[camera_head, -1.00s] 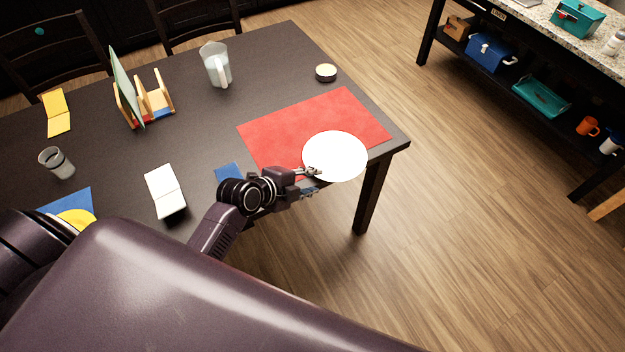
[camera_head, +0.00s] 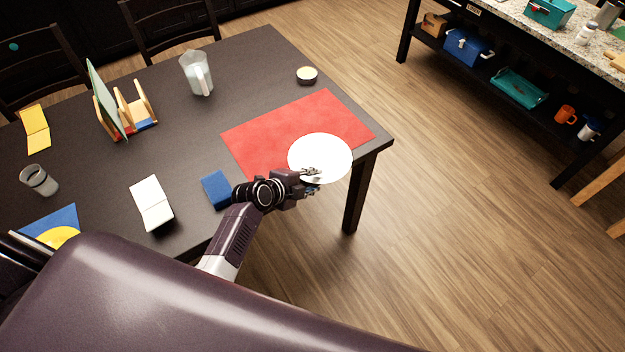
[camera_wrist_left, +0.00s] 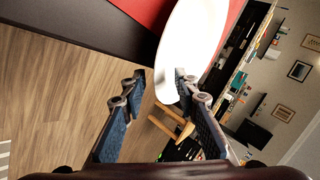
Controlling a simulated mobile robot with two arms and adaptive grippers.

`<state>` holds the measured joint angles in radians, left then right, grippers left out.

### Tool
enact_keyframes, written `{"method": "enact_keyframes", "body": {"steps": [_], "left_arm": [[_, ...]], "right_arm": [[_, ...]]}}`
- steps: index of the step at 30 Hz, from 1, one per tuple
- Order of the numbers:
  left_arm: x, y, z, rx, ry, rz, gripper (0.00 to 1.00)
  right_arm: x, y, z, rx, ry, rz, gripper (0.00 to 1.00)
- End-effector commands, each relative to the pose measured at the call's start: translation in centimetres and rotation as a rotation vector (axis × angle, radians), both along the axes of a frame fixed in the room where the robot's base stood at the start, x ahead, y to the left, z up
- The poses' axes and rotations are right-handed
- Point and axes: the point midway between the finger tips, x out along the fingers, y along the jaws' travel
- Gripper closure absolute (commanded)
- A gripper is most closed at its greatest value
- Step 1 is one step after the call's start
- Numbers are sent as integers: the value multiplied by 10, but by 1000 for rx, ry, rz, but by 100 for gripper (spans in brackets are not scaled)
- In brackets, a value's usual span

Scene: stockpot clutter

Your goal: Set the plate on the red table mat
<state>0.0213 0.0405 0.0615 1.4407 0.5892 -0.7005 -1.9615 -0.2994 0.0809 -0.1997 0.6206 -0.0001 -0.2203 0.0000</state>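The white plate (camera_head: 320,152) lies over the front right part of the red table mat (camera_head: 270,130), its near rim around the table's front edge. I cannot tell whether it rests flat. My left gripper (camera_head: 312,176) is at the plate's near rim. In the left wrist view my left gripper (camera_wrist_left: 160,78) has its fingers spread. The plate (camera_wrist_left: 190,45) reaches between them, close to the right finger, with a gap to the left finger. My right gripper is not in view.
The dark table (camera_head: 170,120) holds a blue box (camera_head: 217,189), a white box (camera_head: 151,203), a glass (camera_head: 39,180), a pitcher (camera_head: 197,74), a wooden rack (camera_head: 128,108) and a small round tin (camera_head: 307,75). Open floor lies right of the table.

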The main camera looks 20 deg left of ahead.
Motion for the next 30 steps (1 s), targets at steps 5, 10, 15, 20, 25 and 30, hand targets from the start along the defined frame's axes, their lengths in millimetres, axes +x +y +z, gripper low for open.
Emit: {"method": "enact_keyframes", "body": {"steps": [5,10,15,20,25,30], "left_arm": [[0,0,0,0,0,0,72],[0,0,0,0,0,0,87],[0,0,0,0,0,0,100],[0,0,0,-1,1,0,100],[-1,0,-1,-1,4,0,100],[0,1,-3,0,5,1,100]], "right_arm": [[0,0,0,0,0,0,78],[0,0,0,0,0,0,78],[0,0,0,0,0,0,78],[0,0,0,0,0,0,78],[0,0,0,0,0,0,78],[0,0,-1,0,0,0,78]]}}
